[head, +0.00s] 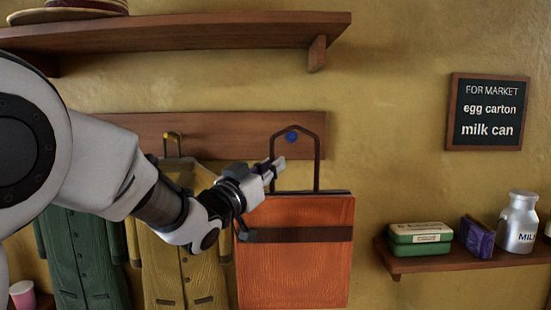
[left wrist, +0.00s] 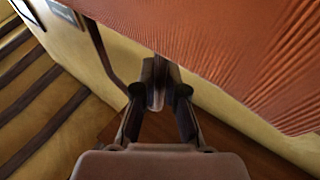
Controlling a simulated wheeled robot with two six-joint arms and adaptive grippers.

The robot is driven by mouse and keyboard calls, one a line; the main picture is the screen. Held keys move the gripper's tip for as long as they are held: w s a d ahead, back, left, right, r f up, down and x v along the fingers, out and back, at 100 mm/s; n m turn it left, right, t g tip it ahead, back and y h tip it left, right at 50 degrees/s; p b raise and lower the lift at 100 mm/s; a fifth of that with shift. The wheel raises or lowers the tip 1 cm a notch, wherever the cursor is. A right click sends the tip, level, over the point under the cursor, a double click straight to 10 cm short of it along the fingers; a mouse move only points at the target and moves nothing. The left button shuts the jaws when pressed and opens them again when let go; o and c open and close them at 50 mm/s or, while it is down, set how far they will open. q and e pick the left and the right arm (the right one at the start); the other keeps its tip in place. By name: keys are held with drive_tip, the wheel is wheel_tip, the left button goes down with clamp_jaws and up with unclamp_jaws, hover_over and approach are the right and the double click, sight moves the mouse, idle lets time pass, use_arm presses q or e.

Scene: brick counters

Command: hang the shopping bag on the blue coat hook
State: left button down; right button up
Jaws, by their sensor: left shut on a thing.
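The orange shopping bag (head: 300,270), with a dark band and a dark upright handle (head: 318,165), is in front of the wall, upright. The blue coat hook (head: 292,136) on the wooden rail shows inside the handle loop, just below its top. I cannot tell whether the handle rests on the hook or is in front of it. My left gripper (head: 274,170) is shut on the left side of the handle, above the bag's top edge. In the left wrist view the closed fingers (left wrist: 160,85) are beside the orange bag (left wrist: 250,50). My right gripper is not in view.
A yellow hook (head: 172,136) holds a mustard coat (head: 185,250); a green coat (head: 85,260) hangs left of it. A wooden shelf (head: 200,32) is above the rail. A right shelf (head: 420,264) carries a green box, purple packet and milk can (head: 518,222).

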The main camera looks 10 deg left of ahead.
use_arm(q)
drive_tip(key=shift+w+a+f+p, duration=0.15)
drive_tip(key=shift+w+p, duration=0.35)
drive_tip(key=shift+w, duration=0.85)
drive_tip(key=w, duration=0.2)
drive_tip(key=w+a+p, duration=0.1)
drive_tip(key=w, duration=0.1)
drive_tip(key=w+f+p, duration=0.1)
drive_tip(key=w, duration=0.1)
drive_tip(key=shift+w+a+f, duration=0.1)
drive_tip(key=shift+w+a, duration=0.1)
drive_tip(key=shift+a, duration=0.1)
drive_tip(key=shift+w+f, duration=0.15)
drive_tip(key=c, duration=1.2)
unclamp_jaws()
drive_tip(key=shift+o, duration=0.2)
